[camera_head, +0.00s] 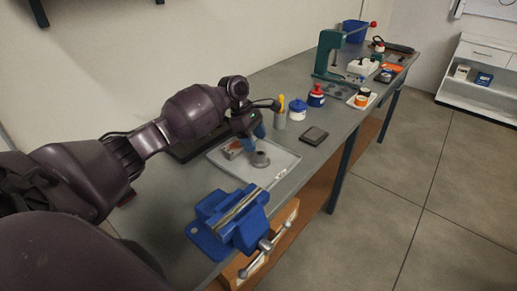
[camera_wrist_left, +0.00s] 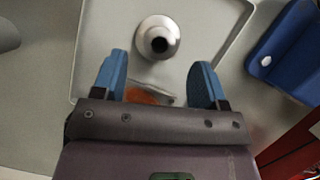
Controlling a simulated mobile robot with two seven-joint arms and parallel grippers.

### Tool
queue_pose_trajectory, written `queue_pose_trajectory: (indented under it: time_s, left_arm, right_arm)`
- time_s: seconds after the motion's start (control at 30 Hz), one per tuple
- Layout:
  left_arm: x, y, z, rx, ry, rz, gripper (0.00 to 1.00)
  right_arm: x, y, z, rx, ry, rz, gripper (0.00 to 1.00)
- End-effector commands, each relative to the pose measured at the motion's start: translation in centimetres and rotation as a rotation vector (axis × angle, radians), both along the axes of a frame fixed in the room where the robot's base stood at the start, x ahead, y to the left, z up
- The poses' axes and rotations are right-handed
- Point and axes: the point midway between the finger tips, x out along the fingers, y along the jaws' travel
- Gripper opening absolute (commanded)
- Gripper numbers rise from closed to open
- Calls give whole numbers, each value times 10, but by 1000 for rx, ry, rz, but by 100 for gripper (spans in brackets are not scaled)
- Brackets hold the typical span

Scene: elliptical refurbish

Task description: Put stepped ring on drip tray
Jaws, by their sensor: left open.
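The stepped ring (camera_head: 260,160) is a small grey metal piece with a dark hole. It stands on the light grey drip tray (camera_head: 283,160), inside its rim. My left gripper (camera_head: 252,141) is just above and beside the ring, over the tray. In the left wrist view, the ring (camera_wrist_left: 157,38) shows beyond the blue fingertips, roughly centred between them. The fingers (camera_wrist_left: 160,68) are wide apart with nothing held. The tray rim (camera_wrist_left: 238,38) shows around the ring there. My right gripper is not seen.
A blue vise (camera_head: 232,217) stands at the bench's near edge. A metal and reddish piece (camera_head: 232,150) lies on the tray by my gripper. A cup with tools (camera_head: 280,118), blue-lidded jar (camera_head: 298,110), red-and-blue bottle (camera_head: 316,96) and dark square pad (camera_head: 314,136) stand beyond.

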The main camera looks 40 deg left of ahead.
Motion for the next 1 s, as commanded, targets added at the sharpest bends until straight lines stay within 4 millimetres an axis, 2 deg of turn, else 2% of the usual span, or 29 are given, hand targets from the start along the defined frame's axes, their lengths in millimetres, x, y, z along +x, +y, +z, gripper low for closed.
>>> queue_pose_trajectory:
  time_s: [0.03, 0.2, 0.4, 0.67, 1.0]
  left_arm:
    - [0, 4, 13, 1, -3, 0, 66]
    - [-2, 15, 39, 0, -2, 0, 66]
    - [-4, 23, 57, 0, 0, 0, 66]
    - [-5, 25, 61, -1, 1, 0, 66]
    - [-5, 25, 61, 0, 1, 0, 66]
  right_arm:
    - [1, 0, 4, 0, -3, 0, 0]
    - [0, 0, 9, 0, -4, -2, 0]
    - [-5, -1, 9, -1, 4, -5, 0]
    - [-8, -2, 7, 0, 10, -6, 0]
    - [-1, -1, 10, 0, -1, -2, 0]
